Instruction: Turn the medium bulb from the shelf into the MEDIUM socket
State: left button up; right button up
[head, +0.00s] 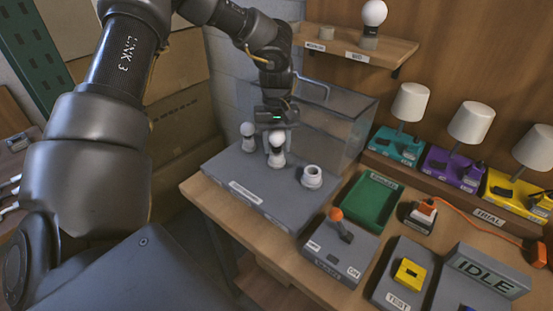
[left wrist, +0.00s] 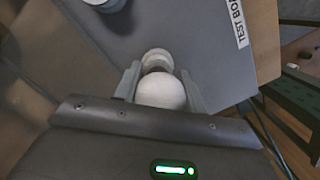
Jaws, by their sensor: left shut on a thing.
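My left gripper (head: 276,135) is over the middle of the grey test board (head: 228,181), pointing down. It is shut on a white round bulb (head: 278,139), which stands upright at the middle white socket (head: 277,160). In the left wrist view the bulb (left wrist: 161,92) sits between the two fingers, with the pale socket (left wrist: 156,58) just beyond it. I cannot tell how deep the bulb's base is in the socket. On the wall shelf (head: 395,47) the left holder (head: 327,33) is empty. My right gripper is not in view.
Another bulb (head: 248,130) stands at the board's left socket; the right socket (head: 312,175) is empty. A clear case (head: 335,115) stands close behind. A big bulb (head: 374,13) is on the shelf. A green tray (head: 370,204), lever box (head: 340,250) and lamps (head: 470,122) are to the right.

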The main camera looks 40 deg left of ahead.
pick_arm(q)
jog(key=o, duration=0.7)
jog(key=shift+a, duration=0.1)
jog(key=shift+o, duration=0.2)
jog(key=n+b, duration=0.2)
jog(key=shift+f+n, duration=0.2)
jog(key=shift+n, duration=0.1)
jog(key=n+b, duration=0.2)
jog(key=n, duration=0.1)
jog(key=shift+t, duration=0.3)
jog(key=shift+r+n, duration=0.15)
jog(key=shift+n, duration=0.55)
jog(key=shift+w, duration=0.1)
